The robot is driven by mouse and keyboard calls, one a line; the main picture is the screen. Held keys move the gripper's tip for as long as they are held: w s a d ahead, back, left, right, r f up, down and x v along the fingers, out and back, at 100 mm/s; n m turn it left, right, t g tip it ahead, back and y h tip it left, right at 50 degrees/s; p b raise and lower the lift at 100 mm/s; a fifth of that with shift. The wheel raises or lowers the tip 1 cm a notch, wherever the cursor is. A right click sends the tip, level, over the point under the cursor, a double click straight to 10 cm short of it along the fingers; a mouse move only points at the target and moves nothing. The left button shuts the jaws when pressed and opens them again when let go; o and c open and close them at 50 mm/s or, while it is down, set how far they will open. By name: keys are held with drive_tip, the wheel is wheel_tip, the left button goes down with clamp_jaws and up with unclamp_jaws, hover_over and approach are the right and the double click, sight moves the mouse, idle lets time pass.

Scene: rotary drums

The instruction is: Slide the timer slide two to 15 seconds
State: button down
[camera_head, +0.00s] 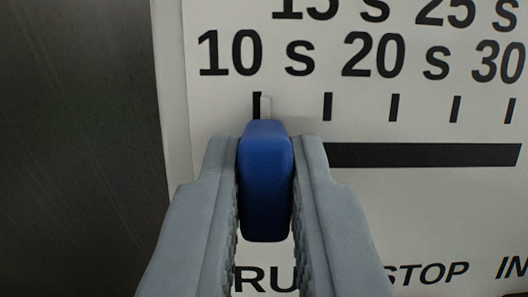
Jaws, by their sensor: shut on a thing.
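The blue slider knob (265,180) is at the left end of a black horizontal slot (425,155) on a white panel. The second tick (327,106), which lines up with the "15 s" label (330,8) above, is to the right of the pointer. My gripper (266,190) is shut on the knob, one grey finger on each side. The fingers hide part of the panel and the slot's left end.
Further ticks are labelled "20 s" (373,55), "25 s" (446,12) and "30 s" (498,62). Partly hidden lettering, including "STOP" (428,273), runs below. A dark surface (75,150) lies left of the panel's edge. The slot right of my gripper is clear.

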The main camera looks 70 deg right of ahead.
drive_tip(key=shift+s+d, duration=0.25)
drive_tip(key=shift+s, duration=0.35)
drive_tip(key=shift+s+d, duration=0.2)
drive_tip(key=shift+s, duration=0.4)
drive_tip(key=c, duration=1.4)
unclamp_jaws()
drive_tip(key=shift+a, duration=0.1)
drive_tip(key=v, duration=1.7)
drive_tip(key=s+f+n+t+y, duration=0.3)
drive_tip(key=s+f+n+y, duration=0.2)
drive_tip(key=f, duration=0.3)
drive_tip(key=s+f+n+t+y, duration=0.2)
drive_tip(key=s+f+n+y, duration=0.3)
drive_tip(key=f, duration=0.2)
drive_tip(key=s+a+f+n+t+y, duration=0.2)
drive_tip(key=s+f+t+y, duration=0.1)
drive_tip(key=s+f, duration=0.3)
drive_tip(key=s+a+f+n+t+y, duration=0.2)
drive_tip(key=s+a+f+t+y, duration=0.1)
drive_tip(key=s+f, duration=0.4)
drive_tip(key=s+y, duration=0.1)
drive_tip(key=s, duration=0.2)
drive_tip(key=shift+s+a+f, duration=0.2)
drive_tip(key=shift+a+f, duration=0.05)
drive_tip(key=shift+f, duration=0.1)
